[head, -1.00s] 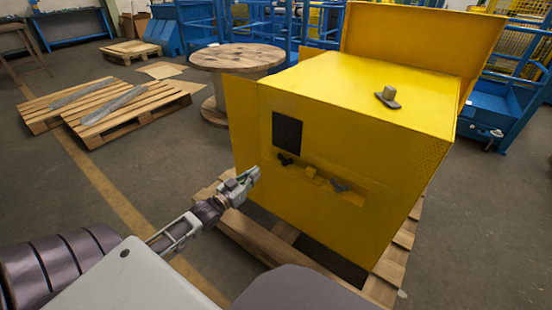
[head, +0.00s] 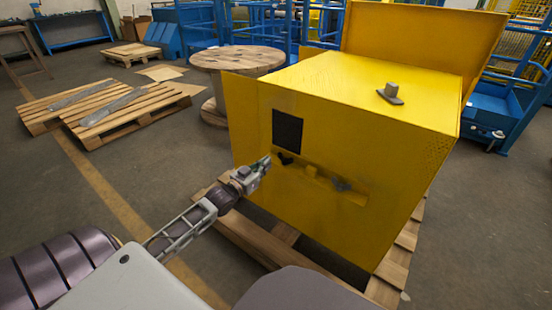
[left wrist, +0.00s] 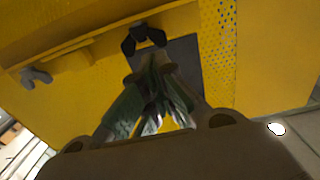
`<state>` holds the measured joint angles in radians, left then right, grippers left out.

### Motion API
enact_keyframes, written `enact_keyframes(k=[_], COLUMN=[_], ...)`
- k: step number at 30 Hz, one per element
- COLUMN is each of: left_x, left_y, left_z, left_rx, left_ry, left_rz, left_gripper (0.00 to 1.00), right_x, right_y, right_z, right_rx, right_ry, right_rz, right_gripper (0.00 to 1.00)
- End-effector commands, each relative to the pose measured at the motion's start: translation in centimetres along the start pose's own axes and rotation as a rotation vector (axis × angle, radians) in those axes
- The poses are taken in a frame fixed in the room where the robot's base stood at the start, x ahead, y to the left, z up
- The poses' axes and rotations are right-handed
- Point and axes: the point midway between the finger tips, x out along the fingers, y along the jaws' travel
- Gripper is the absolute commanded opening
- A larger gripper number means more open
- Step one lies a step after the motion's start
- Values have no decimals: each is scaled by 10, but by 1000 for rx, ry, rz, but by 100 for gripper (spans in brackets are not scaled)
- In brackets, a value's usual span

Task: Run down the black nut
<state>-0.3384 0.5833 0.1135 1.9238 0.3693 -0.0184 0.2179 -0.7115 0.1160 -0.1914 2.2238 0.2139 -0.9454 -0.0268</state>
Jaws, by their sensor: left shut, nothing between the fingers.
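The black nut (head: 285,158) has wing-like lobes and sits on the front face of the yellow box (head: 310,215), just below a dark square panel. It also shows in the left wrist view (left wrist: 143,37), straight ahead of the fingertips. My left gripper (head: 266,161) is shut and empty, just left of the black nut in the head view. In the left wrist view its fingers (left wrist: 154,72) point at the nut, their tips close below it. I cannot tell whether they touch it. My right gripper is out of view.
A grey winged nut (head: 342,184) sits farther right on the same face, with a yellow block (head: 311,171) between. A grey handle (head: 390,93) is on the box top. The box stands on a wooden pallet (head: 250,236).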

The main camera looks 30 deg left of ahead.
Motion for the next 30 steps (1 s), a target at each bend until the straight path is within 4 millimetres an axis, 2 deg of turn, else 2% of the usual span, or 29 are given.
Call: enact_keyframes(k=[14, 21, 30], left_x=[32, 47, 63], left_y=[0, 0, 0], left_z=[0, 0, 0], left_rx=[1, 1, 1], left_ry=[1, 2, 1], left_rz=[0, 0, 0], left_gripper=[0, 0, 0], right_x=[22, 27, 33], right_y=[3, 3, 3], right_z=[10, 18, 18], right_rx=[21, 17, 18], right_ry=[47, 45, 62], right_rz=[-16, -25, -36], right_gripper=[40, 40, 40])
